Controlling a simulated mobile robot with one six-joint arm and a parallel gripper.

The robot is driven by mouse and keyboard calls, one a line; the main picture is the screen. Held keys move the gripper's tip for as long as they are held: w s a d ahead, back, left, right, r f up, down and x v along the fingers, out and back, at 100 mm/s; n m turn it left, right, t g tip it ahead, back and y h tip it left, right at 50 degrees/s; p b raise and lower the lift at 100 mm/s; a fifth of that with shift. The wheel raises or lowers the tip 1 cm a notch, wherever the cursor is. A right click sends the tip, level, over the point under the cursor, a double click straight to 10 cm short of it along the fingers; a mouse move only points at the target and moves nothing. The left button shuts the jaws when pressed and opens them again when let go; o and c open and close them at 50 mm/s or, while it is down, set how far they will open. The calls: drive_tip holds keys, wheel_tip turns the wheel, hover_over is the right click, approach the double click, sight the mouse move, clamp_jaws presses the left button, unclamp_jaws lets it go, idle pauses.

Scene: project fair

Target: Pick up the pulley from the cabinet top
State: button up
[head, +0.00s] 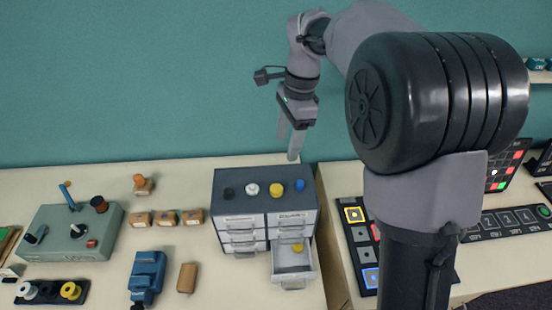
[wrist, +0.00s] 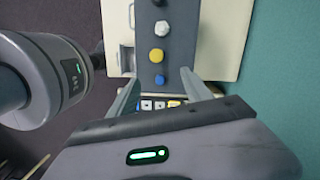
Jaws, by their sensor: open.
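The grey cabinet (head: 301,176) stands on the table, and its dark top also shows in the wrist view (wrist: 147,40). All are small and round; I cannot tell for sure which is the pulley. My gripper (head: 288,146) is open and empty above the cabinet, its fingers pointing down.
A lower right drawer (head: 296,270) is pulled out with a yellow piece (head: 297,247) inside. A green control box (head: 72,232), small wooden blocks (head: 165,217) and a blue tool (head: 147,275) lie left of the cabinet. Button panels (head: 358,240) stand on the table to the right.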

drive_tip(key=b, duration=0.2)
hover_over(276, 189)
drive_tip(key=w+d, duration=0.1)
drive_tip(key=f, duration=0.9)
drive_tip(key=shift+w+d+f, duration=0.1)
drive_tip(key=shift+d+f, duration=0.05)
drive_tip(key=shift+d, duration=0.05)
drive_tip(key=f, duration=0.3)
drive_tip(key=s+a+f, duration=0.1)
drive_tip(key=f, duration=0.1)
drive_tip(key=shift+b, duration=0.3)
drive_tip(key=shift+f, duration=0.3)
clamp_jaws()
